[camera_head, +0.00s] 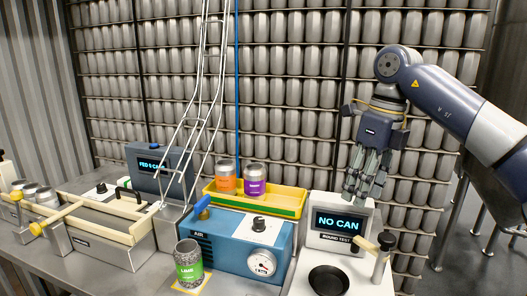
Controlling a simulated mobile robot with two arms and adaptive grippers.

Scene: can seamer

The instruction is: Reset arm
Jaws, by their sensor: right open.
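My right arm comes in from the right. My left gripper is not in view.
A green-labelled can (189,264) stands at the front beside the blue machine (237,240) with a gauge. Orange (226,179) and purple (255,180) cans stand at the yellow tray (283,202). A lever (380,250) stands at the right. Wire rails rise at the centre.

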